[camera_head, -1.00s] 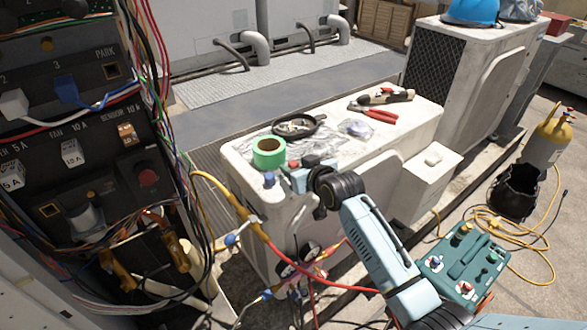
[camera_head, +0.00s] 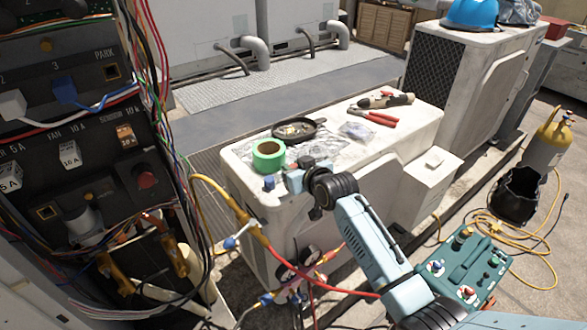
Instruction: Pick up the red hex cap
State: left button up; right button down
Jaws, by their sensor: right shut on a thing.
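My right gripper (camera_head: 294,180) is at the near left part of the white condenser's top (camera_head: 400,142), just right of a small blue cap (camera_head: 269,183). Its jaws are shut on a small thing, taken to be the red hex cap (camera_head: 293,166). Only a little red shows at the fingers, and the rest is hidden by them. I cannot tell whether the cap is clear of the top. My left gripper is not in view.
A green tape roll (camera_head: 268,155) stands close behind the gripper. A black dish (camera_head: 299,130), red-handled pliers (camera_head: 372,117) and a small clear bag (camera_head: 356,132) lie farther back. An open panel with loose wires (camera_head: 110,130) fills the left; hoses and gauges (camera_head: 297,270) hang in front.

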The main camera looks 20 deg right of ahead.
jog(key=shift+r, duration=0.1)
